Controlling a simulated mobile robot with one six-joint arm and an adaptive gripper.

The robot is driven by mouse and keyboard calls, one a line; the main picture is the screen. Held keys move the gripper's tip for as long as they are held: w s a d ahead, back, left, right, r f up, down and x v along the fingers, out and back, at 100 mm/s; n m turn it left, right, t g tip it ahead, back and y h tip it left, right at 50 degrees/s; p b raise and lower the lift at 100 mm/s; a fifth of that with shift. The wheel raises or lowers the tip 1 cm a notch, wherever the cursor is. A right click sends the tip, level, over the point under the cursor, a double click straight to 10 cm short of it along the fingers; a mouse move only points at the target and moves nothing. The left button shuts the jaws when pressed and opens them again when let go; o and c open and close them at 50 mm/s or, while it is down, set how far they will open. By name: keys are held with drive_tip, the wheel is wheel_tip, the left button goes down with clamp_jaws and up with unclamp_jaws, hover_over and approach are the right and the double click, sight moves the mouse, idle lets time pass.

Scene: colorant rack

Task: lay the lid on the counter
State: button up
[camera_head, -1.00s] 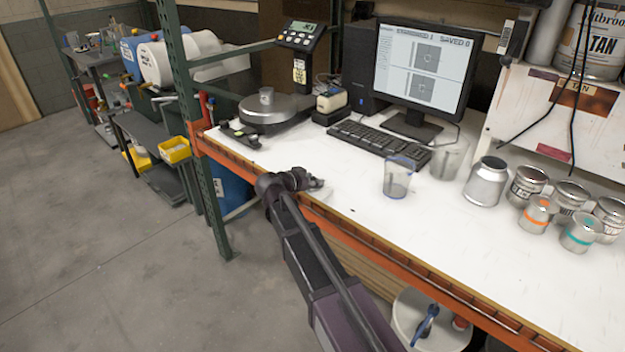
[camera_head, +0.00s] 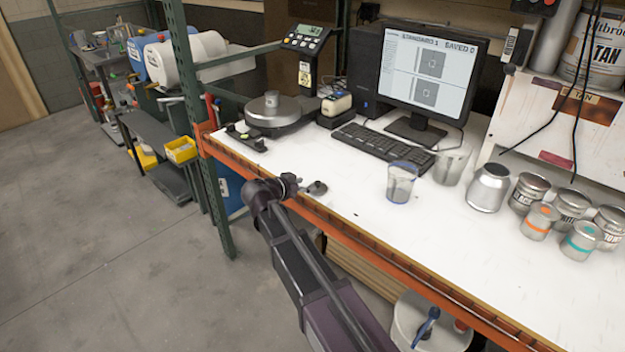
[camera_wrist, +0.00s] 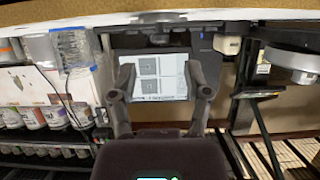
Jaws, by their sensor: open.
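My gripper (camera_head: 312,187) is over the front edge of the white counter (camera_head: 345,212). In the wrist view, where the scene shows upside down, my gripper (camera_wrist: 162,80) has its two fingers spread apart with nothing between them. A silver can (camera_head: 488,188) with a narrow neck stands upright on the counter, well to the right of my gripper. A clear cup (camera_head: 402,184) stands between the gripper and that can.
Several small tins, one with an orange band (camera_head: 538,223), stand at the right. A keyboard (camera_head: 382,147) and monitor (camera_head: 428,72) are behind. A round scale (camera_head: 272,116) holding a small cup (camera_head: 272,98) is at the left. The counter's front middle is clear.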

drive_tip(key=shift+p+v, duration=0.85)
drive_tip(key=shift+v, duration=2)
drive_tip(key=shift+o, duration=0.3)
drive_tip(key=shift+o, duration=0.4)
wheel_tip(320, 180, up, 9)
drive_tip(key=n+g+y+p, duration=0.5)
drive_tip(key=g+y+p, duration=0.45)
drive_tip(key=p, duration=1.15)
hover_over(318, 183)
drive_tip(key=g+h, duration=0.1)
drive_tip(key=shift+r, duration=0.1)
drive_tip(key=shift+b, duration=0.3)
wheel_tip(318, 183, down, 9)
drive_tip(key=b, duration=0.8)
drive_tip(key=shift+r, duration=0.1)
